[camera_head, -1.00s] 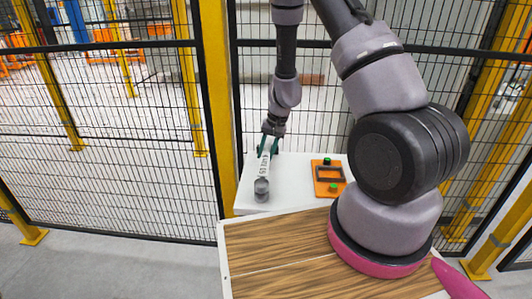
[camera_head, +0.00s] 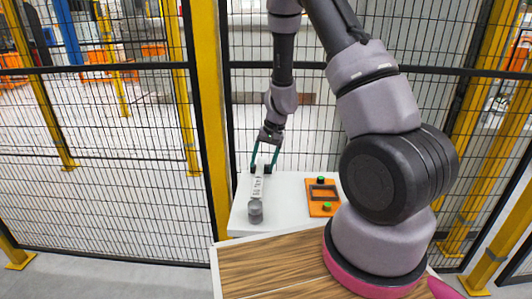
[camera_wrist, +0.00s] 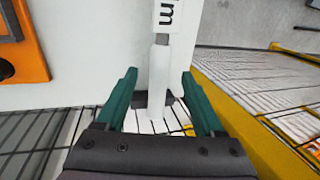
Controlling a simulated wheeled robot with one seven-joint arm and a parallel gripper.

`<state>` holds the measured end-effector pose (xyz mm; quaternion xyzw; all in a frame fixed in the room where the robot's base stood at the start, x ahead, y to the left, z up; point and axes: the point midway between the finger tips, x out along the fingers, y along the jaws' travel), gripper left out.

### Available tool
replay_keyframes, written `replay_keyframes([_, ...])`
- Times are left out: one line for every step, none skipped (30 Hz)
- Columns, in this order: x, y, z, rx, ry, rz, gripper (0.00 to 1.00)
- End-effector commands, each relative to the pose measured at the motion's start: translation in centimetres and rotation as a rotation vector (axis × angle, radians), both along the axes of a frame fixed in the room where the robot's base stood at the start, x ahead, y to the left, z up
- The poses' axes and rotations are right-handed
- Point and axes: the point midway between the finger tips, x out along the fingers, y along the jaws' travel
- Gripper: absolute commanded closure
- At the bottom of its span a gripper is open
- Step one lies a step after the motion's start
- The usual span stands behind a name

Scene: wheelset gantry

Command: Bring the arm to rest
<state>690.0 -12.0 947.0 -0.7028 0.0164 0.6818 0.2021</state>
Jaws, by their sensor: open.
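My gripper (camera_head: 260,171) is open, its two teal fingers pointing down at the back of the white table (camera_head: 290,217). A white item with black lettering (camera_head: 257,188) stands or lies on that table, with a grey cylinder (camera_head: 255,213) at its near end. In the wrist view, the open fingers (camera_wrist: 158,75) lie on either side of the white item's shaft (camera_wrist: 158,66), with gaps on both sides. My arm reaches out over the table with its links bent.
An orange panel (camera_head: 312,196) with green buttons sits on the white table, right of the item. A wood-topped surface (camera_head: 265,270) is in front. Black mesh fencing (camera_head: 110,150) and a yellow post (camera_head: 206,120) stand close behind and left.

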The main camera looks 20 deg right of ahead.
Motion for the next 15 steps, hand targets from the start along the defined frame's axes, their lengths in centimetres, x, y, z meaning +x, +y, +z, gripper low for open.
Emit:
replay_keyframes([0.0,-0.3,1.2,0.000,-0.004,0.000,0.30])
replay_keyframes([-0.1,-0.4,1.7,0.001,-0.004,0.002,0.30])
replay_keyframes([-0.1,-0.5,2.5,0.000,-0.004,0.002,0.30])
replay_keyframes([-0.2,-0.7,3.0,0.000,-0.003,0.002,0.30])
replay_keyframes([-0.2,-0.8,3.5,0.000,-0.002,0.000,0.30])
replay_keyframes([-0.3,-1.0,4.0,-0.001,-0.002,0.001,0.30])
replay_keyframes([-0.3,-1.1,4.4,0.000,-0.003,0.001,0.30])
replay_keyframes([-0.3,-1.2,4.7,0.001,-0.002,0.002,0.30])
replay_keyframes([-0.4,-1.3,5.1,0.001,-0.001,0.000,0.30])
replay_keyframes([-0.4,-1.4,5.3,0.000,0.000,0.001,0.30])
replay_keyframes([-0.4,-1.4,5.5,0.001,-0.002,0.002,0.30])
replay_keyframes([-0.4,-1.4,6.0,0.003,-0.004,0.000,0.30])
replay_keyframes([-0.5,-1.4,6.5,0.006,-0.008,-0.002,0.30])
replay_keyframes([-0.5,-1.4,7.0,0.010,-0.012,-0.002,0.30])
replay_keyframes([-0.6,-1.3,8.1,0.019,-0.024,-0.004,0.30])
